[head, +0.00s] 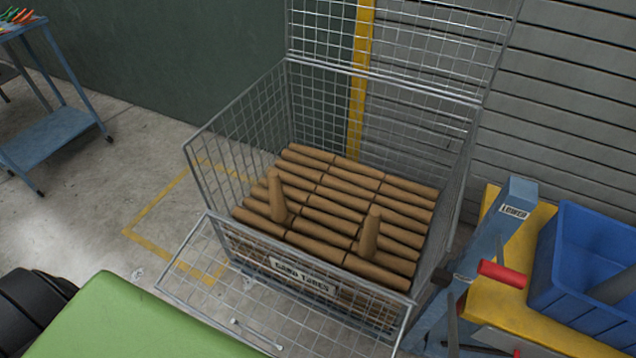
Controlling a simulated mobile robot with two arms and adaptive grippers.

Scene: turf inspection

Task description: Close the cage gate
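A wire mesh cage (237,127) stands in the middle of the head view, filled with stacked brown tubes (345,195). Two tubes stand upright among the lying ones. At its front, a mesh gate panel (215,270) is folded outward and down, so the upper front is open. A thin light bar (256,335) shows at the gate's lower part. A label plate (305,276) is on the cage front; its wording is hard to read. Another mesh panel (410,35) rises upright at the back. Neither of my grippers shows.
A blue post (495,235) with a label and a red handle (502,273) stands right of the cage, beside a yellow surface with a blue bin (585,262). A green body (130,320) and black ribbed round part (35,305) fill the lower left. A blue cart (55,135) stands far left.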

